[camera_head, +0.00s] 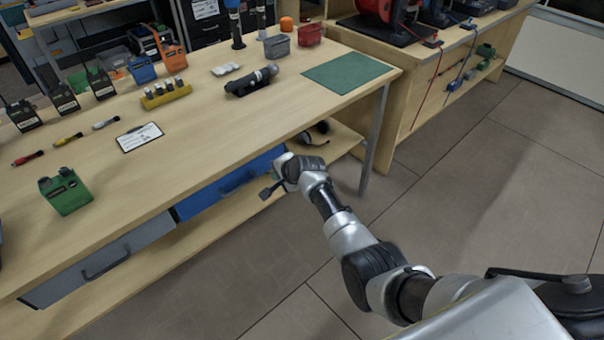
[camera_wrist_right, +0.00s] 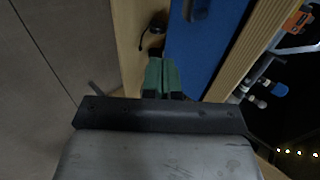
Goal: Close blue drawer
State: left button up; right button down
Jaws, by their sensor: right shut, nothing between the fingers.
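The blue drawer (camera_head: 205,201) is under the long wooden workbench, with a dark bar handle (camera_head: 238,180) on its front. Its right end is partly hidden by my right wrist. I cannot tell whether a small gap remains behind its front. My right gripper (camera_head: 268,191) is shut and empty, in front of the right part of the blue drawer. In the right wrist view, its green fingertips (camera_wrist_right: 162,75) are together beside the blue front (camera_wrist_right: 208,45), with the handle (camera_wrist_right: 197,9) farther up. Contact is not clear. My left gripper is not in view.
A grey drawer (camera_head: 105,255) is left of the blue one. The workbench top (camera_head: 200,140) bears a green holder (camera_head: 65,191), a clipboard (camera_head: 139,137) and a green mat (camera_head: 348,72). A metal table leg (camera_head: 375,140) stands right of my gripper. The floor (camera_head: 470,210) is clear.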

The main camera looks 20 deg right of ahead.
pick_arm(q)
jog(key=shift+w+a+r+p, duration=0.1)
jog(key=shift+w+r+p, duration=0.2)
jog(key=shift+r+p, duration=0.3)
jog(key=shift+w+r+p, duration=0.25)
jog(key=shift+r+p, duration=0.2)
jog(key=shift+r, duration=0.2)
pick_arm(e)
jog(key=v, duration=0.8)
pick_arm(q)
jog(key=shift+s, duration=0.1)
pick_arm(e)
jog(key=shift+d, duration=0.1)
